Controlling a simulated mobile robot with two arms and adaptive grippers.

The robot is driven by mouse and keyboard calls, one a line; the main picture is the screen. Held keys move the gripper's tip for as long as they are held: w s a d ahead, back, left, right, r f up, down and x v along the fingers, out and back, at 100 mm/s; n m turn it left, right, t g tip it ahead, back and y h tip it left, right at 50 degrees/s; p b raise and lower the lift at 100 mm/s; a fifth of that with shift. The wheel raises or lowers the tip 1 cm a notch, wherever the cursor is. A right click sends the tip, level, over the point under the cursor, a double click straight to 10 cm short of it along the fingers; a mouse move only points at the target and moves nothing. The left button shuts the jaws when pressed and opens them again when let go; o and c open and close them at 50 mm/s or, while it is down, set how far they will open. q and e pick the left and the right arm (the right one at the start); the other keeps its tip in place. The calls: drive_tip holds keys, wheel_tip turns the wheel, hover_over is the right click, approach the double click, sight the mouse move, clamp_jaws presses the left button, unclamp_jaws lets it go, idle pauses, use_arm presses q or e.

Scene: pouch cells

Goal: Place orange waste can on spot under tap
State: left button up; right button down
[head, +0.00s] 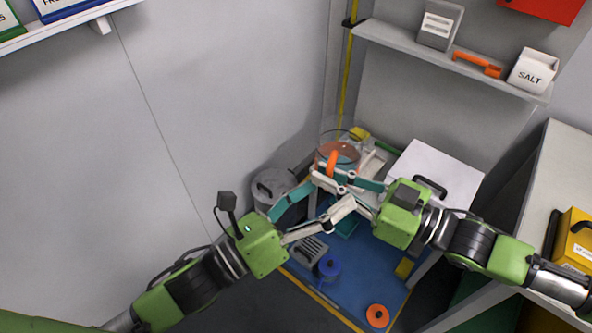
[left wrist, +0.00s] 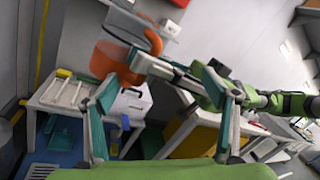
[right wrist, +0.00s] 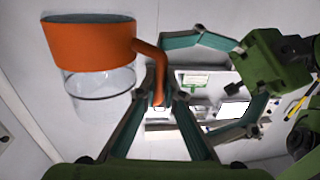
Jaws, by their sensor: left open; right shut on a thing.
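The orange waste can (head: 342,153), with a clear cylindrical part and a curved orange handle, is held in the air near the room's corner. It is large in the right wrist view (right wrist: 95,45) and also shows in the left wrist view (left wrist: 110,55). My right gripper (right wrist: 160,92) is shut on its handle. My left gripper (head: 334,194) is open and empty, just below the can and close to the right gripper's fingers. In the left wrist view its fingers are spread wide (left wrist: 162,95). I cannot make out a tap or the spot under it.
A grey lidded bin (head: 270,186) stands by the wall. A white box with a black handle (head: 450,180) is behind my right arm. A blue mat (head: 345,290) holds several small items. A wall shelf (head: 400,42) carries a salt box (head: 532,72). A counter (head: 560,170) borders the right.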

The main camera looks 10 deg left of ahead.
use_arm(q)
drive_tip(key=w+a+r+m+t+y, duration=0.1)
drive_tip(key=a+r+m+y, duration=0.2)
drive_tip(key=a+r+m, duration=0.15)
use_arm(e)
drive_tip(key=shift+r, duration=0.15)
use_arm(q)
approach(355, 125)
drive_tip(key=x, duration=0.5)
drive_tip(key=shift+w+d+f, duration=0.1)
drive_tip(key=shift+d, duration=0.05)
drive_tip(key=c, duration=1.6)
use_arm(e)
drive_tip(key=c, duration=2.1)
unclamp_jaws()
